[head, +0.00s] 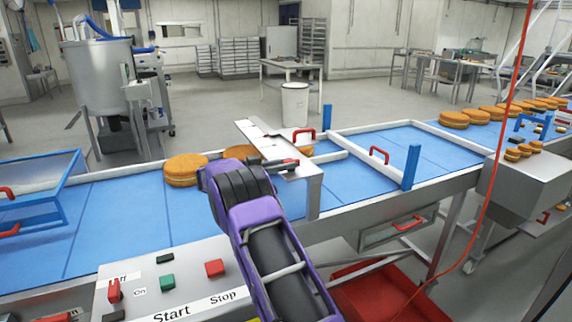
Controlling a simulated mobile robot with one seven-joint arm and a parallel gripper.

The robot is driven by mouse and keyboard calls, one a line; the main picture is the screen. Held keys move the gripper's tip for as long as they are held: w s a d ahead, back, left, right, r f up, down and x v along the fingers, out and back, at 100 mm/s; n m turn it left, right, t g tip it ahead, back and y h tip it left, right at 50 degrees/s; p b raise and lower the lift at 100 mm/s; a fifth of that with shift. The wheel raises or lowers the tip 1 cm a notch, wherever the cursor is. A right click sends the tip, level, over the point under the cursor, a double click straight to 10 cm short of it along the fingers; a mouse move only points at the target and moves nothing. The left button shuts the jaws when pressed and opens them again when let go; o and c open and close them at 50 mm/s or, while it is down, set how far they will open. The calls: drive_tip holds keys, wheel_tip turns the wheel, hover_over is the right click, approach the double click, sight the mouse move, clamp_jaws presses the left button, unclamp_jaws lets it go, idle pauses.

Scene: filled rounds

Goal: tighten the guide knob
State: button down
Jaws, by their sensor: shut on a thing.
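My purple arm reaches from the bottom of the head view to the conveyor. The fingers and arm hide most of this contact, so the knob's seating cannot be seen. The guide plate spans part of the blue belt (130,215). Round filled cakes (185,168) lie on the belt to the left of the plate, and another is partly hidden behind it.
A control box with a green start button (167,281) and a red stop button (215,268) stands in front. Blue posts (411,167) and red handles (379,155) line the belt. A red cable (487,190) hangs at right. A red bin (385,292) is below.

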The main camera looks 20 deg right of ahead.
drive_tip(key=shift+r, duration=0.1)
drive_tip(key=c, duration=0.7)
unclamp_jaws()
drive_tip(key=a+b, duration=0.1)
drive_tip(key=a, duration=1.6)
drive_tip(key=shift+s+a, duration=0.15)
